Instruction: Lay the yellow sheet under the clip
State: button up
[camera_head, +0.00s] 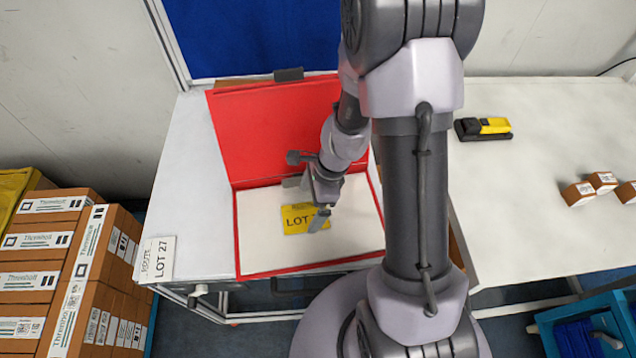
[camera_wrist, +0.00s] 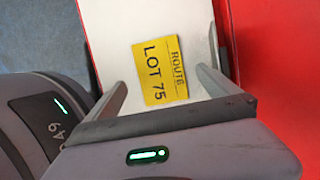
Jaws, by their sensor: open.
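The yellow sheet (camera_head: 297,219) lies flat on the white inside of an open red folder or case (camera_head: 236,240). In the wrist view the yellow sheet (camera_wrist: 161,70) reads "ROUTE LOT 75". My gripper (camera_head: 307,202) is above it, partly covering its right side in the head view. In the wrist view my gripper (camera_wrist: 163,80) is open, its fingers apart on either side of the sheet and holding nothing. A dark grey clip-like piece (camera_head: 289,74) sits on the top edge of the raised red panel (camera_head: 265,130); I cannot tell whether it is open.
A white "LOT 27" card (camera_head: 157,259) lies at the left table edge. A yellow-and-black device (camera_head: 483,128) and small brown boxes (camera_head: 578,193) are on the right table. Stacked cartons (camera_head: 45,255) stand left. A blue crate (camera_head: 590,325) is lower right.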

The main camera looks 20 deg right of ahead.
jog(key=p+v, duration=0.5)
jog(key=v, duration=1.1)
jog(key=shift+f, duration=0.1)
